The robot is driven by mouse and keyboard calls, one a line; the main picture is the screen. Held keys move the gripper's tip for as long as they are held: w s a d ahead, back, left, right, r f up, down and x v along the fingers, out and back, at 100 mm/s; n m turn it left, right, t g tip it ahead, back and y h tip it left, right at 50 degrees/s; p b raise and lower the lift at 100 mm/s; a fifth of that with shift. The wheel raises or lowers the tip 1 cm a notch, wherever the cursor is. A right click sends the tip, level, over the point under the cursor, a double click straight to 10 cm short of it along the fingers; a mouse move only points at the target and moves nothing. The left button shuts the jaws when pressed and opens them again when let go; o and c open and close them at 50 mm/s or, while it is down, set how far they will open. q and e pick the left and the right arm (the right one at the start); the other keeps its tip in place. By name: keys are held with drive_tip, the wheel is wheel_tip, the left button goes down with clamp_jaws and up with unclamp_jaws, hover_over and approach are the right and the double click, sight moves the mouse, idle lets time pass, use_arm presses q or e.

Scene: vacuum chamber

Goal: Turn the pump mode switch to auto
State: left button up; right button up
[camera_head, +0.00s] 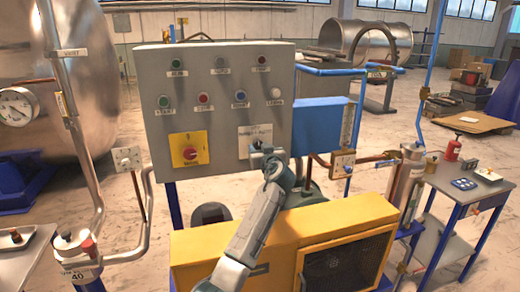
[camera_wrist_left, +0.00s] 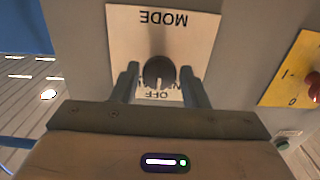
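The pump mode switch is a round dark knob (camera_wrist_left: 159,71) on a pale plate (camera_wrist_left: 204,24) marked MODE, which appears upside down in the left wrist view. Its white pointer mark faces the OFF label; other lettering beside OFF is partly hidden. My left gripper (camera_wrist_left: 160,82) is open, with one finger on each side of the knob and a small gap visible at both sides. In the head view my left gripper (camera_head: 262,150) is in front of the plate (camera_head: 246,133) and hides the knob. My right gripper is in neither view.
The grey control panel (camera_head: 215,110) carries several round buttons above and a red rotary switch on a yellow plate (camera_head: 189,149) left of my gripper. A yellow pump housing (camera_head: 310,235) stands below my arm. A blue box (camera_head: 318,122) adjoins the panel's right side.

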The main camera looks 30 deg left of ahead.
use_arm(q)
drive_tip(key=c, duration=0.6)
drive_tip(key=shift+o, duration=0.2)
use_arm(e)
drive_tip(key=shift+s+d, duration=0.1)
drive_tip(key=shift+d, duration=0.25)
use_arm(q)
drive_tip(key=shift+f, duration=0.1)
drive_tip(key=shift+m, duration=0.4)
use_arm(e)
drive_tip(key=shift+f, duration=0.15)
use_arm(q)
drive_tip(key=shift+m+b, duration=0.5)
drive_tip(key=shift+m, duration=1.2)
drive_tip(key=m, duration=0.3)
drive_tip(key=shift+m, duration=0.9)
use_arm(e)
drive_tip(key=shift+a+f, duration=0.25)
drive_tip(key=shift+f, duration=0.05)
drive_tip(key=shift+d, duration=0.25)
